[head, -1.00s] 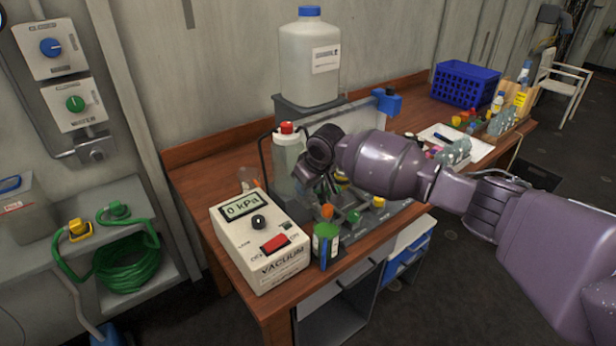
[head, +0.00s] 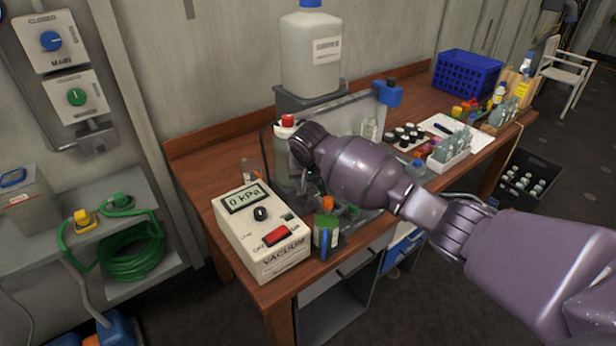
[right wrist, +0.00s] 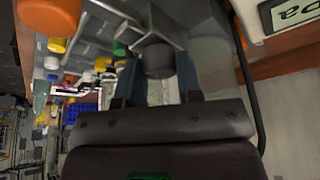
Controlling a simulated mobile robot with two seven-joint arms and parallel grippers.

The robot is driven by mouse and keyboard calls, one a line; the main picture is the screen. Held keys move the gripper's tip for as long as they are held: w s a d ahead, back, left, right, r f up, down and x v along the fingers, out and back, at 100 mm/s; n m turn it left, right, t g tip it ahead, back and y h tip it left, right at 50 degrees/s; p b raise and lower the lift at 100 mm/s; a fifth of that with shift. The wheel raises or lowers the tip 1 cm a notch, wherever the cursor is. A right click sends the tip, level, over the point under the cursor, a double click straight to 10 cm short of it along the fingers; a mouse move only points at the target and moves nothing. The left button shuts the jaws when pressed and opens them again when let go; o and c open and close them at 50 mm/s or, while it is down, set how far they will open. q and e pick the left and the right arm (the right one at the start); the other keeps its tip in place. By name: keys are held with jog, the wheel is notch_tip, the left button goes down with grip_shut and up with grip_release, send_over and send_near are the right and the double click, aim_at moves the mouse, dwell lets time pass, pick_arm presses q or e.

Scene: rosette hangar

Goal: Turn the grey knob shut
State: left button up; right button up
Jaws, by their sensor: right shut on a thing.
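The grey knob (right wrist: 158,60) is a dark grey cylinder at the upper middle of the right wrist view. It sits between the two blue-grey fingers of my right gripper (right wrist: 158,78), which is shut on it. In the head view my right gripper (head: 309,185) reaches down behind the vacuum box, and the purple wrist hides most of the knob's surroundings. An orange knob (right wrist: 100,17) and a green knob (right wrist: 120,48) show to the left of the grey one in the wrist view. My left gripper is not in view.
The white vacuum box (head: 265,240) reads 0 kPa and stands close to the left of my gripper. A bottle with a red cap (head: 287,121) stands just behind it. A large jug (head: 310,55) stands behind.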

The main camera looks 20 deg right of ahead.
jog(key=shift+m+h, duration=0.3)
jog(key=shift+m, duration=0.7)
jog(key=o, duration=0.9)
jog(key=shift+o, duration=0.2)
jog(key=shift+r, duration=0.1)
